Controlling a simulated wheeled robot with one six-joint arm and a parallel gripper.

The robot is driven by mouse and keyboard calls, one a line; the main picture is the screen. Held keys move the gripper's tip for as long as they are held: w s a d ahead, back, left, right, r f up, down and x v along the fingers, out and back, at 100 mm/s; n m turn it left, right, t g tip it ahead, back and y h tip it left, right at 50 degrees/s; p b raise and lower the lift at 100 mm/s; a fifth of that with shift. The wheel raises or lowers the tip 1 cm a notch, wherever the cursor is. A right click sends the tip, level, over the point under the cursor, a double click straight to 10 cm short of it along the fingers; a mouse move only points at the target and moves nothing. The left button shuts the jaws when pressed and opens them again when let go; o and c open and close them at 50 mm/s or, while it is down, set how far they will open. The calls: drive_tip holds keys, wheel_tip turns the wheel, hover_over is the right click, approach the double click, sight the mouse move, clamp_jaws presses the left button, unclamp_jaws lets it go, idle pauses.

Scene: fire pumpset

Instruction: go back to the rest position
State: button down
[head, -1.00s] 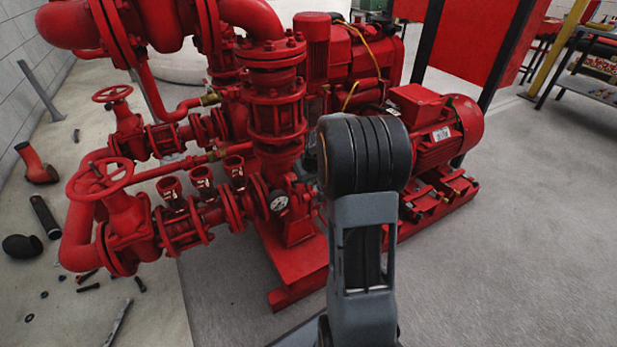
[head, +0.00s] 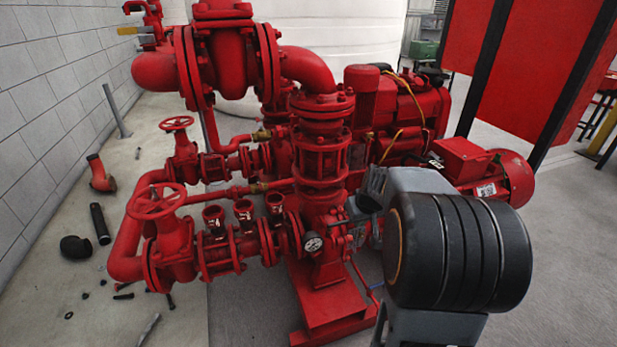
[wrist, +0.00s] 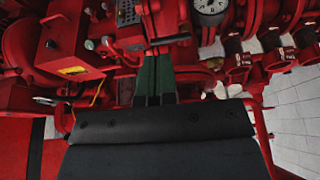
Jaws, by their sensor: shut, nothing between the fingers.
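My gripper (wrist: 154,62) shows in the wrist view as two dark green fingers side by side, shut and empty. Red machinery fills the view beyond the fingers; I cannot tell the distance to it. In the head view my arm's dark rounded joint stands at lower right, in front of the red pump set (head: 320,215). The fingers cannot be made out clearly there. A pressure gauge (head: 313,242) shows left of my arm and also in the wrist view (wrist: 210,5).
Red valve handwheels (head: 157,201) and pipes stand at left. A red motor (head: 490,172) is partly behind my arm. Loose parts, such as a black elbow (head: 76,247), lie on the floor at left. A white tank (head: 340,40) and red panel (head: 530,60) stand behind.

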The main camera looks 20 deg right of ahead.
drive_tip(key=s+a+r+p, duration=0.4)
drive_tip(key=a+r+p, duration=0.2)
drive_tip(key=r+p, duration=0.4)
drive_tip(key=s+a+r+p, duration=0.5)
drive_tip(key=r+p, duration=0.5)
drive_tip(key=r, duration=0.3)
drive_tip(key=s+a+r+n+p, duration=0.1)
drive_tip(key=s+a+r+p, duration=0.3)
drive_tip(key=a+r+p, duration=0.3)
wheel_tip(320, 180, up, 4)
drive_tip(key=p, duration=0.4)
drive_tip(key=shift+s+r+g, duration=0.15)
drive_tip(key=shift+s+g, duration=0.25)
drive_tip(key=shift+a, duration=0.1)
